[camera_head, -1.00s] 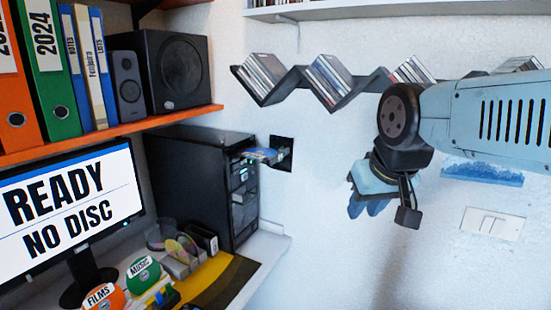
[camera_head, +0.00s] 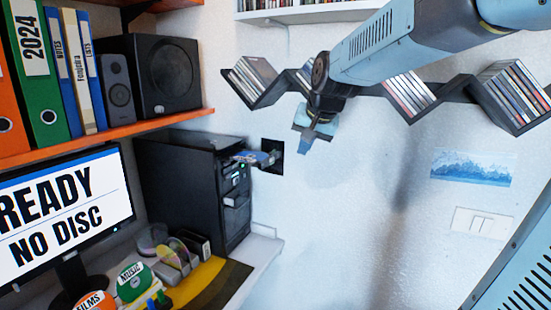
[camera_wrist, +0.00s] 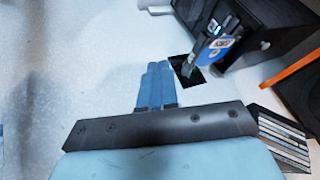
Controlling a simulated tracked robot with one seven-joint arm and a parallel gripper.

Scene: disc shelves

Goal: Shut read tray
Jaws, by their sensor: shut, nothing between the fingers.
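The black computer tower (camera_head: 195,180) stands on the desk under the orange shelf. Its disc tray (camera_head: 255,158) sticks out of the upper front, with something blue and white on it. In the wrist view the tray (camera_wrist: 217,50) shows right of the fingers, apart from them, with the tower (camera_wrist: 262,28) behind it. My gripper (camera_head: 305,145) is shut and empty, to the right of the tray and clear of it. Its blue fingers (camera_wrist: 156,85) lie side by side in the wrist view. The monitor (camera_head: 60,205) reads "READY NO DISC".
A dark zigzag wall rack (camera_head: 455,92) with disc cases runs above and behind my arm. A black wall opening (camera_head: 272,155) is just behind the tray. The orange shelf (camera_head: 110,133) hangs over the tower. The wall below my gripper is clear.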

